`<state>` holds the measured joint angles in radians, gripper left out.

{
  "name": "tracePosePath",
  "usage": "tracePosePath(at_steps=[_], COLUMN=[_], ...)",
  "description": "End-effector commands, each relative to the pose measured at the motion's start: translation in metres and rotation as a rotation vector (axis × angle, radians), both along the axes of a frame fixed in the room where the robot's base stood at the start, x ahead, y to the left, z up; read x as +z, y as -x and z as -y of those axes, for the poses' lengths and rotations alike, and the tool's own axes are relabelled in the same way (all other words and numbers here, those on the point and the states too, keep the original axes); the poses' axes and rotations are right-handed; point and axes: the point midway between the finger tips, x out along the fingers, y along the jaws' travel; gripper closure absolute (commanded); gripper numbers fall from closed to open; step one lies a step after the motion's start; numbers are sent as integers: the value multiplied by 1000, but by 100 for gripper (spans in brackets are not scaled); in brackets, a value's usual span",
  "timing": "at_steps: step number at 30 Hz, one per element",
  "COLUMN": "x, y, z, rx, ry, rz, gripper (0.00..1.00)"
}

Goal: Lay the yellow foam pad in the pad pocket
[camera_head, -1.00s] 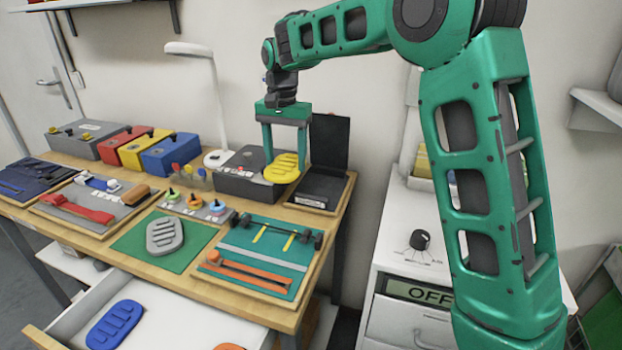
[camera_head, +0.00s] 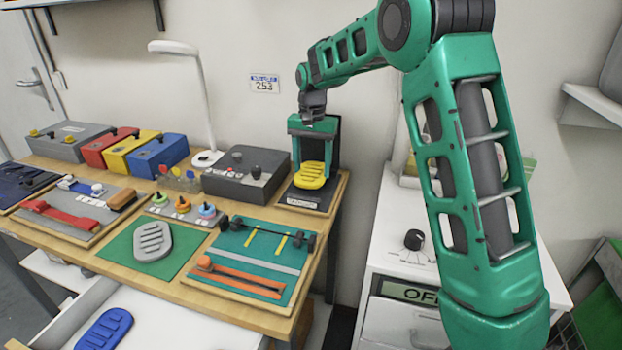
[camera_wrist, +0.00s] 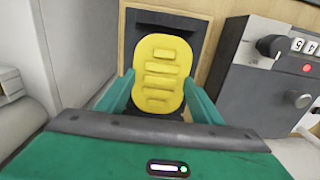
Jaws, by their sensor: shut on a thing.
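The yellow foam pad (camera_head: 311,180) is an oval with raised ribs. My gripper (camera_head: 312,170) has its two green fingers on either side of the pad and is shut on it. The black case (camera_head: 304,201) that looks like the pad pocket is at the right back of the table, its dark lid raised behind. The pad is over this case; I cannot tell whether it touches the bottom. In the wrist view the yellow pad (camera_wrist: 159,75) lies flat between the fingers, with the dark lid (camera_wrist: 165,22) behind it.
A grey box with knobs (camera_head: 243,175) stands close to the left of the case. A grey ribbed pad (camera_head: 152,240) lies on a green mat, and a blue one (camera_head: 104,328) lies in the open drawer. A white cabinet (camera_head: 385,245) is at the right.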

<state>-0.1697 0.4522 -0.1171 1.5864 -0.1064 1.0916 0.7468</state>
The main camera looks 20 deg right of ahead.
Motion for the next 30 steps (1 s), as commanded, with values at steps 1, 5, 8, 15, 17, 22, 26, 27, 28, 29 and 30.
tracePosePath(at_steps=[1, 5, 8, 15, 17, 22, 26, 27, 28, 29, 30], x=[-3, -19, -33, -39, -39, -41, -41, -41, -41, -41, -41], y=[0, 1, 1, 0, 0, 0, 0, 0, 0, 0, 0], z=[0, 0, 0, 0, 0, 0, 0, 0, 0, 0, 0], rx=[0, 1, 0, 0, 0, 0, 0, 0, 0, 0, 0], ry=[0, 0, 0, -1, -1, -1, -1, -1, -1, -1, -1], rz=[-2, -4, -4, -1, -1, -1, -1, -1, -1, -1, -1], gripper=[62, 62, 62, 62, 62, 26, 21, 21, 21, 21, 21])
